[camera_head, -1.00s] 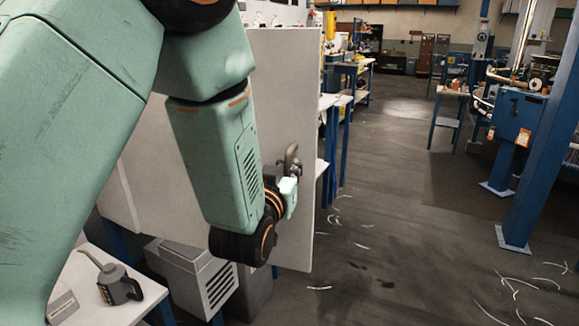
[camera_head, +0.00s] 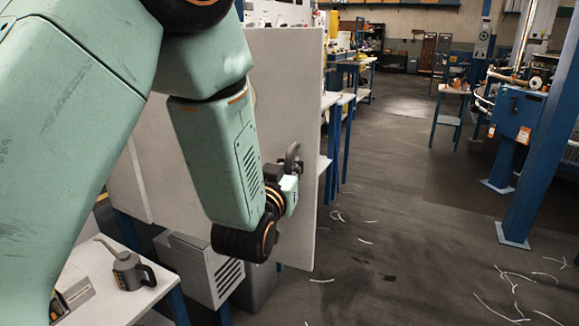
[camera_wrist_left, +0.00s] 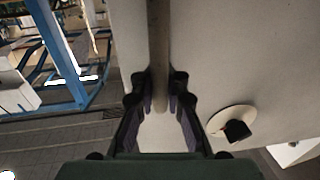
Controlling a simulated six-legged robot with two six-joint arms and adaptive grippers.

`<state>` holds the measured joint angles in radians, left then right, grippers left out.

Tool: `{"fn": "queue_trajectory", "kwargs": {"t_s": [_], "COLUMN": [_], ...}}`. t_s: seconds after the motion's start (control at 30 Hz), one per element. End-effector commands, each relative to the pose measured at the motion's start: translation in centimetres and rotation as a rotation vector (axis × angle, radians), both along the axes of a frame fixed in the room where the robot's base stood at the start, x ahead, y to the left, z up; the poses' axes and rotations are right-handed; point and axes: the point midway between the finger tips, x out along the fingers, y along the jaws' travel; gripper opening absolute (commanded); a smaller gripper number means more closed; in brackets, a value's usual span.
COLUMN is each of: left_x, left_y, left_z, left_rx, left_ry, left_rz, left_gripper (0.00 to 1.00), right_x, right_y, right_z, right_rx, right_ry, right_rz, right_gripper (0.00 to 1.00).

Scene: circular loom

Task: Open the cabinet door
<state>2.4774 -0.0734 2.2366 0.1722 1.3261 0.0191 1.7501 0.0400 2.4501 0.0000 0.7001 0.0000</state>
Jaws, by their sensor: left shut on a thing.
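The cabinet door (camera_head: 290,100) is a flat pale grey panel in the head view, behind my left forearm. It also fills much of the left wrist view (camera_wrist_left: 225,60). A grey bar handle (camera_head: 292,152) stands on the door near its right edge. In the left wrist view the handle (camera_wrist_left: 158,50) runs down from the top and ends between the fingers. My left gripper (camera_wrist_left: 160,95) has one dark finger on each side of the handle and is shut on it. In the head view my arm partly hides the gripper. My right gripper is not in view.
A white table with a grey oil can (camera_head: 131,272) stands at the lower left. A grey vented box (camera_head: 208,268) sits below the door. The floor to the right is open, with scattered white strips. A blue post (camera_head: 535,165) stands at the far right.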

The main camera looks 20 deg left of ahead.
Motion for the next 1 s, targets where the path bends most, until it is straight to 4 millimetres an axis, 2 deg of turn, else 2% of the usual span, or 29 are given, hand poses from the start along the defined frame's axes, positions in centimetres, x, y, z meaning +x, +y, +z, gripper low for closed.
{"fn": "queue_trajectory", "kwargs": {"t_s": [0.23, 0.27, 0.57, 0.87, 1.0], "left_x": [0.0, 0.0, -0.2, -0.4, -1.5], "left_y": [-0.1, -0.1, -0.1, -0.1, -0.2], "left_z": [0.1, 0.1, 0.0, 0.0, -0.1], "left_rx": [0.000, 0.000, 0.001, 0.001, 0.001], "left_ry": [-0.004, -0.004, -0.001, 0.001, 0.002], "left_rz": [-0.003, -0.003, -0.002, -0.002, -0.002], "left_gripper": [0.00, 0.11, 0.36, 0.37, 0.37], "right_x": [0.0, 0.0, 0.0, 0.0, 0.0], "right_y": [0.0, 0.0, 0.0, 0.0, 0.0], "right_z": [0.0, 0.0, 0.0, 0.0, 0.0], "right_rx": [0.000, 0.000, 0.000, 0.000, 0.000], "right_ry": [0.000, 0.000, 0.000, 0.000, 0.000], "right_rz": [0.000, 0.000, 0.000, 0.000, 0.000], "right_gripper": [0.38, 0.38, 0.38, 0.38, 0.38]}}
